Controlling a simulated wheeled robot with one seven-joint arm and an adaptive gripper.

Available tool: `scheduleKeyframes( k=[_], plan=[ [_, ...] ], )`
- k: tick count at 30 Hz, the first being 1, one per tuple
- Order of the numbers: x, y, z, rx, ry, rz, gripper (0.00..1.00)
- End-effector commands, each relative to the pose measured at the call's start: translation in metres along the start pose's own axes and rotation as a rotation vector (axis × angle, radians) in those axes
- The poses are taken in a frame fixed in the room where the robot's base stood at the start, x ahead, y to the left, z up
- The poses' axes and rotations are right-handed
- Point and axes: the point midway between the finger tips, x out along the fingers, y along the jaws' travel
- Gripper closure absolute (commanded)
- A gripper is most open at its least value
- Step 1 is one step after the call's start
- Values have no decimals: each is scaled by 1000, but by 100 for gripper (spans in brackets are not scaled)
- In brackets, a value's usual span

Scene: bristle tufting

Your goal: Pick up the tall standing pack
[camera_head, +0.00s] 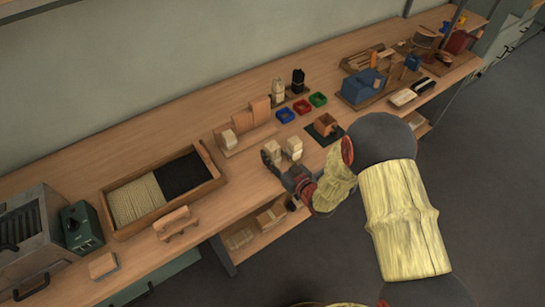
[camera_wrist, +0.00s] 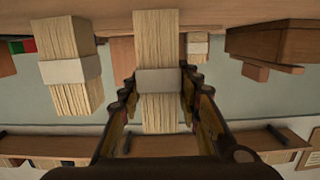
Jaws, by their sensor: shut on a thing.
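A tall pale bristle pack with a white band (camera_wrist: 157,50) stands upright between the fingers of my gripper (camera_wrist: 158,95) in the wrist view. The fingers are closed on its sides at the band. In the head view this pack (camera_head: 272,149) is at the front of the bench, partly hidden by my gripper (camera_head: 273,162). A second, similar banded pack (camera_head: 294,147) stands close to its right, apart from the gripper; it also shows at the left of the wrist view (camera_wrist: 70,68). I cannot tell whether the held pack still touches the bench.
A wooden tray (camera_head: 206,165) of pale and black bristles lies to the left. A small wooden box on a dark mat (camera_head: 326,126) is just right of the packs. Blue, red and green bins (camera_head: 302,107) stand behind. Wooden blocks (camera_head: 261,109) stand at the back left.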

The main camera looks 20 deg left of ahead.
Motion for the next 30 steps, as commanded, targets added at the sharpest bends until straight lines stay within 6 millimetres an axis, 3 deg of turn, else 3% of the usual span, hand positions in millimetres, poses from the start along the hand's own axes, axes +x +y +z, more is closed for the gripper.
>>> scheduleKeyframes(
  k=[8,19,26,30],
  plan=[
    [0,0,0,0,0,0,94],
    [-1,0,-6,-1,1,0,94],
    [-5,0,-36,-1,3,0,94],
    [-29,-4,-58,-1,3,2,94]
  ],
)
